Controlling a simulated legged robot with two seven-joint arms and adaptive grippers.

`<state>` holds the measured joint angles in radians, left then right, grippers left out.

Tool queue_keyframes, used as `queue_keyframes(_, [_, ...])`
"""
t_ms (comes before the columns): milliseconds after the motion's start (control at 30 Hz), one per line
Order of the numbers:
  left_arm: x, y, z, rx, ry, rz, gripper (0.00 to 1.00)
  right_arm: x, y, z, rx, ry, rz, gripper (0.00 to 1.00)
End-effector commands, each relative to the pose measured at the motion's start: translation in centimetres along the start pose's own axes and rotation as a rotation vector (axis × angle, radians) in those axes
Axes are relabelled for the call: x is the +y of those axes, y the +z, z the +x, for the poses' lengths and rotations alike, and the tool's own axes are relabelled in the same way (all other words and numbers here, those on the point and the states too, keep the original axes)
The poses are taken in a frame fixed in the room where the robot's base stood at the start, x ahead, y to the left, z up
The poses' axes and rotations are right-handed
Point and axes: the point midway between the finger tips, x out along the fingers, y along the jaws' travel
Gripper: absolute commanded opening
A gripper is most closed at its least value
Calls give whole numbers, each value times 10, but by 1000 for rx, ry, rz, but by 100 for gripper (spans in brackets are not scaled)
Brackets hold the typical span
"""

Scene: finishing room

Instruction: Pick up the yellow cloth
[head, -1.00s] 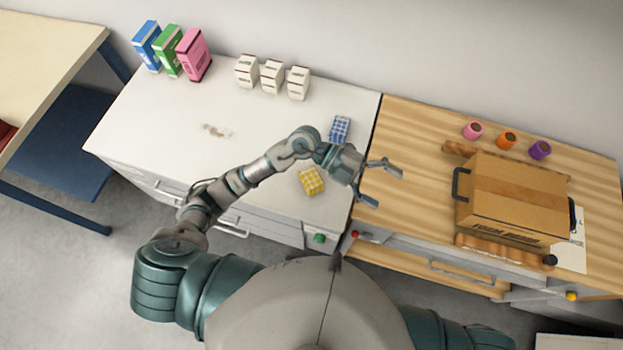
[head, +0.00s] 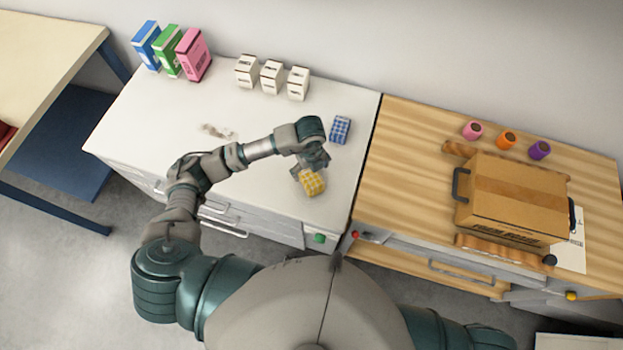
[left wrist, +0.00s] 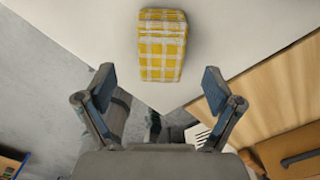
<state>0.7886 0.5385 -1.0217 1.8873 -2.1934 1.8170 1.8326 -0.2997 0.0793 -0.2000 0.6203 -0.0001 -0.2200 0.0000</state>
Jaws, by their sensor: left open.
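The yellow checked cloth (head: 313,183) is a folded block lying on the white cabinet top near its front right. It also shows in the left wrist view (left wrist: 162,46), at the top centre, ahead of the fingertips. My left gripper (head: 308,172) is over the cabinet top, just behind the cloth in the head view and partly overlapping it. In the left wrist view my left gripper (left wrist: 160,90) has its fingers spread wide with nothing between them. My right gripper does not show.
A blue checked cloth (head: 340,130) lies behind the yellow one. White boxes (head: 272,76) and coloured boxes (head: 172,52) stand along the back. On the wooden top to the right are a cardboard box (head: 512,197) and spools (head: 506,141). The cabinet's middle is mostly clear.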

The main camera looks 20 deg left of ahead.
Motion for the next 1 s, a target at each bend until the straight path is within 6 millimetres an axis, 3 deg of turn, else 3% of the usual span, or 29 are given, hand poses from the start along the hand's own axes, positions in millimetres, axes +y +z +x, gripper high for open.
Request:
queue_keyframes(267, [0,-1,26,2,0,1,92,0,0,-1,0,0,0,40])
queue_keyframes(533, [-2,-2,66,2,1,0,92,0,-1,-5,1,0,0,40])
queue_keyframes(833, [-2,-2,74,2,-1,2,92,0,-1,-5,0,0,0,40])
queue_keyframes(867, [-2,-2,73,2,-1,2,87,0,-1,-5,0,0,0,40])
queue_keyframes(1000, [-2,-2,73,2,-1,2,52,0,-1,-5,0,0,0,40])
